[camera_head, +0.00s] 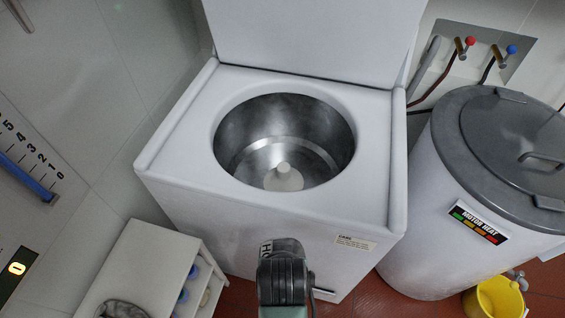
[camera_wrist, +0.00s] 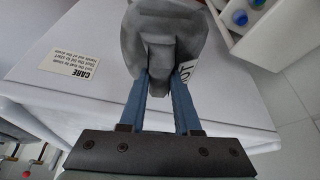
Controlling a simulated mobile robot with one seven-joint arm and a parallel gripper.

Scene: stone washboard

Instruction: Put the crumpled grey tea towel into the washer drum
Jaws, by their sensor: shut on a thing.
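The washer drum (camera_head: 285,140) is an open round steel tub in the top of the white washer (camera_head: 180,165). Its lid (camera_head: 315,45) stands raised at the back. I see no cloth in the drum, only a pale central post (camera_head: 284,177). In the wrist view, the blue fingers of my gripper (camera_wrist: 162,85) are shut on the crumpled grey tea towel (camera_wrist: 165,30), which bunches beyond their tips. In the head view, my dark arm part shows at the bottom centre, in front of the washer; the fingers cannot be made out there.
A grey-lidded white barrel (camera_head: 440,200) stands right of the washer, with a yellow bucket (camera_head: 495,298) below it. A low white cabinet (camera_head: 140,270) stands at the front left. Taps (camera_head: 465,48) and hoses are on the back wall. The space above the drum is clear.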

